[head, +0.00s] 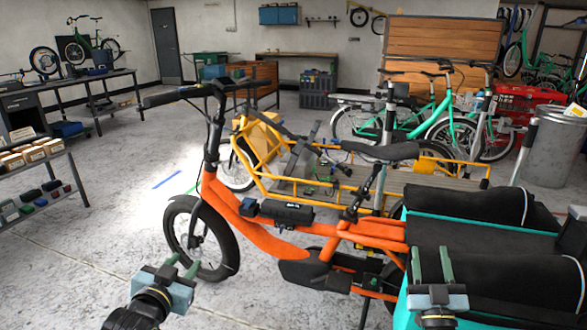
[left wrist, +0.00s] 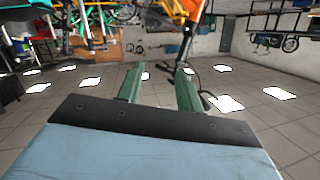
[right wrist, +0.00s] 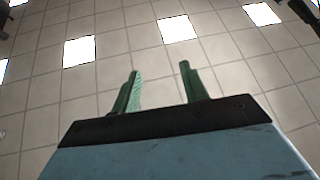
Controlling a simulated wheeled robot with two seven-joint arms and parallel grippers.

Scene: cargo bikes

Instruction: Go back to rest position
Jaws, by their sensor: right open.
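My left gripper (head: 183,264) is at the lower left in the head view, in front of the orange cargo bike's front wheel. Its green fingers stand apart with nothing between them, as the left wrist view (left wrist: 158,72) also shows. My right gripper (head: 431,264) is at the lower right in the head view, in front of the teal cargo box (head: 462,232). Its fingers are apart and empty, also in the right wrist view (right wrist: 159,80). From the head view I cannot tell whether it touches the box.
The orange cargo bike (head: 262,238) stands close ahead, with a yellow cargo bike (head: 262,140) behind it. Black rolls (head: 470,207) lie on the teal box. A shelf with small boxes (head: 40,190) stands at the left. Grey floor (head: 75,255) is clear at the lower left.

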